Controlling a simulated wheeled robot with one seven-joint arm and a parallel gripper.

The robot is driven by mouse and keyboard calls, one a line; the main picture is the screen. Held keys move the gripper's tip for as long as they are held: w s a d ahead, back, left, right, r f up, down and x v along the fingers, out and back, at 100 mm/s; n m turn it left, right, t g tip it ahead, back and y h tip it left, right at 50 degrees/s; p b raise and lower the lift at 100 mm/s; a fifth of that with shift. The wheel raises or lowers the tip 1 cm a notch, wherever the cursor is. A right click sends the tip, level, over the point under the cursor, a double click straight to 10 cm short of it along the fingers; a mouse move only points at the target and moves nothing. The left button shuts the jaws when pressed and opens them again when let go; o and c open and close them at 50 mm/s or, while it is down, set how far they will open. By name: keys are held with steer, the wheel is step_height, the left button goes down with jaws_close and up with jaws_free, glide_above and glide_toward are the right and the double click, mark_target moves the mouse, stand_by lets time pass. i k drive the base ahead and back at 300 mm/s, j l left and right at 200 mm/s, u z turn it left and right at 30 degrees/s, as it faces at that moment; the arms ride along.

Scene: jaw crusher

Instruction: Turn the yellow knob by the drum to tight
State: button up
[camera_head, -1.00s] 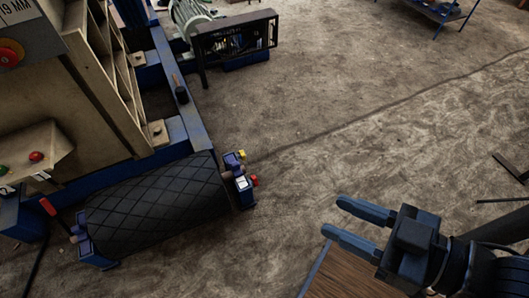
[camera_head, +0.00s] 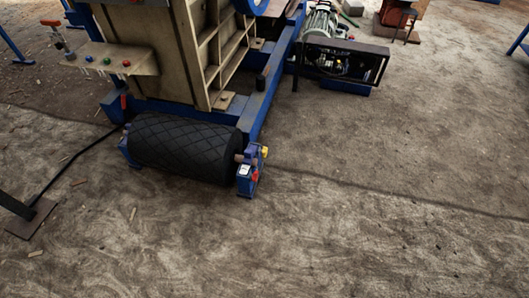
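The yellow knob (camera_head: 265,152) is small and sits at the right end of the black drum (camera_head: 185,147), on top of a blue bracket (camera_head: 247,177). A small red part and a white label show just below it on the bracket. The drum has a diamond-patterned surface and lies low in front of the crusher. The knob is too small to tell how far it is turned. My gripper is out of view.
The beige crusher body (camera_head: 150,50) stands on a blue frame (camera_head: 262,105) behind the drum. A button panel (camera_head: 108,58) juts out at left. A caged motor (camera_head: 342,62) stands behind right. A black cable (camera_head: 75,160) runs along the floor at left. The floor in front and right is open.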

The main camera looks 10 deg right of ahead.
mark_target(263, 151)
steer(key=i+l+z, duration=0.6)
steer(key=i, duration=0.3)
steer(key=i+z, duration=0.3)
steer(key=i, duration=0.2)
steer(key=i+l+u, duration=0.15)
steer(key=i+u, duration=0.25)
steer(key=i+l+u, duration=0.85)
steer(key=i, duration=0.15)
